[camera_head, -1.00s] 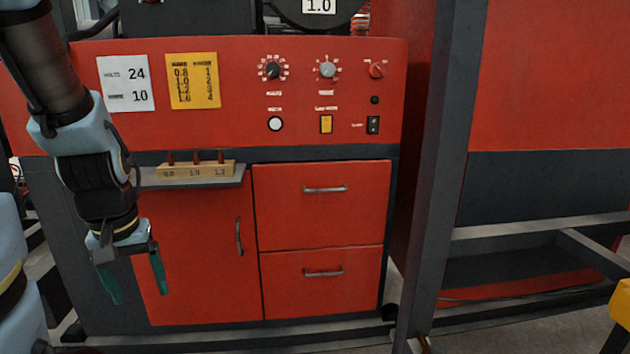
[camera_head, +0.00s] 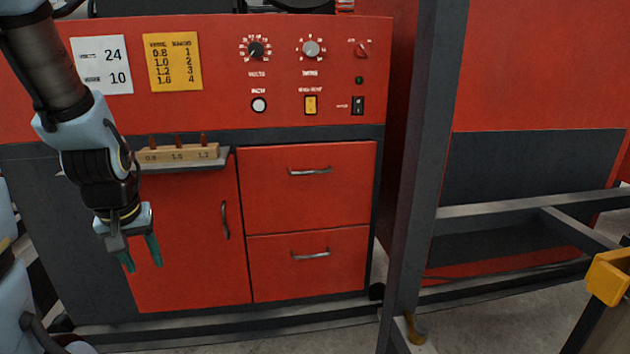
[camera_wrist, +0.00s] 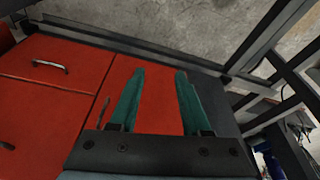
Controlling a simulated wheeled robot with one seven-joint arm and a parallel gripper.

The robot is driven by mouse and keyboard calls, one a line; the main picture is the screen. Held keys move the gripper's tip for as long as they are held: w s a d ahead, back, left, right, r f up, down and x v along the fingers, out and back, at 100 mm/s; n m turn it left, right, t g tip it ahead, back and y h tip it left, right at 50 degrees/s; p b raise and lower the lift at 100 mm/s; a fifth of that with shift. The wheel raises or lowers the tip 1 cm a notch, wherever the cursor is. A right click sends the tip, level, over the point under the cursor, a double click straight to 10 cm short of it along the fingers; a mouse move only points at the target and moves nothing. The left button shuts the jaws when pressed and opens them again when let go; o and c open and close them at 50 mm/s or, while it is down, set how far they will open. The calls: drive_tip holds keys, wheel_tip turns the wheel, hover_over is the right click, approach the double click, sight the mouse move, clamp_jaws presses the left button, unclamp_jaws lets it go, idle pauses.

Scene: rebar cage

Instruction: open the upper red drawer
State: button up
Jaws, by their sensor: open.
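The upper red drawer (camera_head: 312,205) is shut, flush with the red cabinet front, with a horizontal metal handle (camera_head: 310,171) near its top. The lower red drawer (camera_head: 290,277) below it is also shut. In the head view my gripper (camera_head: 141,259) hangs open and empty with green fingers pointing down, left of the drawers and in front of the cabinet door (camera_head: 185,255). In the wrist view my gripper (camera_wrist: 155,92) shows two separated fingers with nothing between them.
A small shelf holds a wooden block (camera_head: 178,154) with several pegs, just above and right of my gripper. A dark upright post (camera_head: 412,180) stands right of the drawers. A yellow piece (camera_head: 608,275) is at the far right. Bare floor shows at the bottom.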

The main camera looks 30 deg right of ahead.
drive_tip(key=w+d+f+t+h+b, duration=0.1)
drive_tip(key=w+d+f+t+h, duration=0.1)
drive_tip(key=w+d+f, duration=0.5)
drive_tip(key=n+t+h+b, duration=0.3)
drive_tip(key=n+h, duration=0.2)
drive_tip(key=h, duration=1)
approach(312, 173)
drive_tip(key=p+x, duration=0.3)
drive_tip(key=x, duration=0.6)
drive_tip(key=shift+w+d+p, duration=0.15)
drive_tip(key=shift+w+p, duration=0.1)
drive_tip(key=shift+p, duration=0.15)
drive_tip(key=shift+w+d, duration=0.25)
drive_tip(key=shift+d, duration=0.2)
clamp_jaws()
